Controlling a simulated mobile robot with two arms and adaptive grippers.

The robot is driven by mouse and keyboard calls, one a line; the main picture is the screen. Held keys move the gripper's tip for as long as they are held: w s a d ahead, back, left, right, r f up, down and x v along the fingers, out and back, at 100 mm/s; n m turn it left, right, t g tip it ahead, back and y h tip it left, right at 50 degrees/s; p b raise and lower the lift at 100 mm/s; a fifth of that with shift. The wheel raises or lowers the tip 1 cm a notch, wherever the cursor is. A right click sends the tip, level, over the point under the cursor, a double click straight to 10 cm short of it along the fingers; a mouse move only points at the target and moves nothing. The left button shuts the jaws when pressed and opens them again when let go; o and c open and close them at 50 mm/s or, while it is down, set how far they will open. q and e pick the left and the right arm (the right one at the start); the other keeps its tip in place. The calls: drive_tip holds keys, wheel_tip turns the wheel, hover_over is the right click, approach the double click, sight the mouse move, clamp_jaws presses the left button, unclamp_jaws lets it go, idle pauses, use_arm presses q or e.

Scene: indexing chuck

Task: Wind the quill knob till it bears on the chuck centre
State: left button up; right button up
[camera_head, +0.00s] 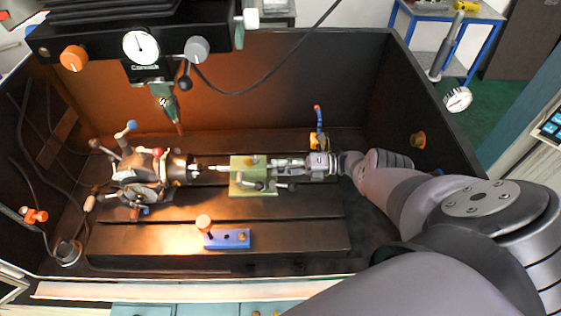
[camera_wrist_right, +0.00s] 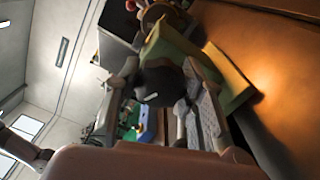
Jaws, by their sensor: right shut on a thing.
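The green tailstock (camera_head: 240,187) stands on the slotted table, with its thin quill (camera_head: 218,168) pointing left at the chuck (camera_head: 176,169) of the indexing head. The quill tip is close to the chuck centre; I cannot tell whether it touches. My right gripper (camera_head: 285,163) reaches in from the right at the tailstock's right end. It is shut on the dark round quill knob (camera_wrist_right: 158,85), which shows between its fingers in the right wrist view (camera_wrist_right: 165,92). In the head view the fingers hide the knob. My left gripper is not in view.
A blue block (camera_head: 238,239) with an orange-knobbed pin (camera_head: 204,223) lies in front on the table. A blue-orange nozzle (camera_head: 318,128) stands behind my right gripper. The drill head (camera_head: 165,100) hangs above, behind the chuck. Dark tray walls enclose the table.

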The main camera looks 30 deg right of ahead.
drive_tip(key=m, duration=0.6)
drive_tip(key=shift+m, duration=2.6)
drive_tip(key=o, duration=0.9)
drive_tip(key=shift+d, duration=0.1)
